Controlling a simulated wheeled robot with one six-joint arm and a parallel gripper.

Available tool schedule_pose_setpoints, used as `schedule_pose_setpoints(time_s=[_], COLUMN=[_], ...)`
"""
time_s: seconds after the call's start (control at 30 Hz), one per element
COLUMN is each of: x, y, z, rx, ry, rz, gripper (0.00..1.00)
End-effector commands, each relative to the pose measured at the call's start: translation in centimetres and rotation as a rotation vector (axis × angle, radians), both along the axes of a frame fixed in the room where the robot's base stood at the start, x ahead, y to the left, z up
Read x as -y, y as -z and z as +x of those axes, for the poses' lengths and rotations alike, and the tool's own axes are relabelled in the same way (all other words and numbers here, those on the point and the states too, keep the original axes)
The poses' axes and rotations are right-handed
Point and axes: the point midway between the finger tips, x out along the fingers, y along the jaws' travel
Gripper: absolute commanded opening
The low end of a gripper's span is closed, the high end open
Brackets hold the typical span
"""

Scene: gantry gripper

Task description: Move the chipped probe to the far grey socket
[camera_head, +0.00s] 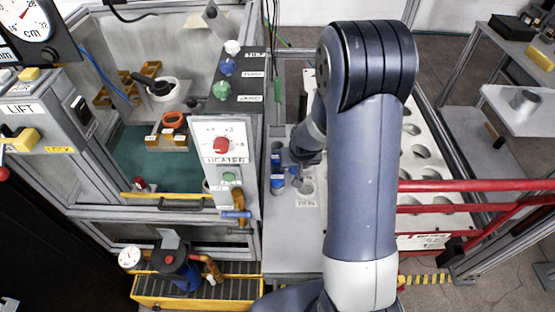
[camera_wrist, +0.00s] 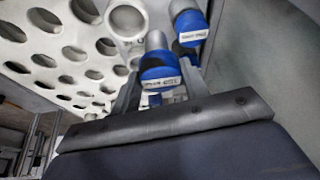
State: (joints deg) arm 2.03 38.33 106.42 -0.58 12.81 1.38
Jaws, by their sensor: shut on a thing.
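My gripper (camera_wrist: 160,72) is shut on a probe (camera_wrist: 160,68) with a blue band and a white label, seen between its two fingers in the wrist view. No chip can be made out on it. A second blue-banded probe (camera_wrist: 189,26) stands just beyond, to the right, outside the fingers. A round grey socket (camera_wrist: 127,20) is open at the upper left of the held probe. In the head view my gripper (camera_head: 303,165) is over the narrow grey bench, beside blue probes (camera_head: 277,184). A pale round socket (camera_head: 306,188) lies just below it. The far grey socket cannot be told for sure.
A pale panel with several round holes (camera_head: 422,152) stands right of my arm, partly hidden by it. Red rails (camera_head: 470,186) cross in front of it. A heater control box (camera_head: 224,150) and a glass-walled cabinet stand left of the bench.

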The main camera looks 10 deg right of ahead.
Motion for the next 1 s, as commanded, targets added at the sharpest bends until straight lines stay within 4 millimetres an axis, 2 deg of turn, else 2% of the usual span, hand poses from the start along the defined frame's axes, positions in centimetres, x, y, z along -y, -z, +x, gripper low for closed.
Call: schedule_pose_setpoints(time_s=[0.03, 0.3, 0.5, 0.8, 1.0], x=[0.8, 4.8, 8.3, 13.4, 15.1], y=[1.1, 1.6, 1.7, 1.0, 0.5], z=[1.4, 7.1, 10.5, 14.1, 14.9], rx=[0.006, 0.004, 0.004, 0.004, 0.002], ry=[0.020, 0.119, 0.196, 0.301, 0.337], rz=[0.000, 0.002, 0.002, -0.003, -0.004], gripper=[0.19, 0.19, 0.19, 0.19, 0.19])
